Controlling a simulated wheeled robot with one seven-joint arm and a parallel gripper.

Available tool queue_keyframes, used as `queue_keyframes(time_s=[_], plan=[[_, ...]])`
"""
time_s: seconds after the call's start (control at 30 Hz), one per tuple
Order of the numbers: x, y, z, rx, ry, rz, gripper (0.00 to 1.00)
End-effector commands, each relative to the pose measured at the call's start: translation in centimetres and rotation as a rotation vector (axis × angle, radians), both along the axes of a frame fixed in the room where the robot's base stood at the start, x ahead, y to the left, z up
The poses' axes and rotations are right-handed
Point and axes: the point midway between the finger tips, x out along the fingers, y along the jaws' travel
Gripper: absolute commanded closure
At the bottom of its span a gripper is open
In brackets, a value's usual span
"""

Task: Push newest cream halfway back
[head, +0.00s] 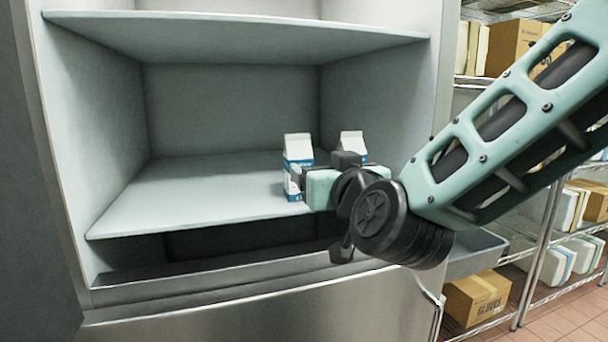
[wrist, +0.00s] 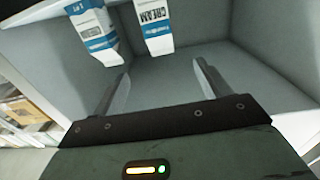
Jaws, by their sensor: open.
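Two white and blue cartons stand upright on the middle shelf (head: 190,195) of an open fridge. The left carton (head: 298,148) is partly covered by my gripper in the head view. The right carton (head: 352,140) shows only its top above my gripper. In the wrist view, one carton (wrist: 156,27) reads "CREAM" and the other carton (wrist: 95,28) is beside it, with a gap between them. My gripper (wrist: 163,70) is open with nothing between its fingers. In the head view my gripper (head: 312,174) is at the cartons; contact is unclear. No date is readable.
An upper shelf (head: 230,27) is above the cartons. The middle shelf is bare to the left and behind. The fridge's right wall (head: 385,95) is close to the right carton. Wire racks with boxes (head: 478,297) stand outside at right.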

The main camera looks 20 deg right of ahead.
Motion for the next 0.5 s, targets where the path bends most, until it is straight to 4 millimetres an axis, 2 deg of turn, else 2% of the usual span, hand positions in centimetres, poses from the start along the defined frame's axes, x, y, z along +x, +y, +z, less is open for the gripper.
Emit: queue_keyframes(time_s=[0.5], plan=[[2.8, -0.1, 0.7, -0.005, 0.002, -0.003, 0.24]])
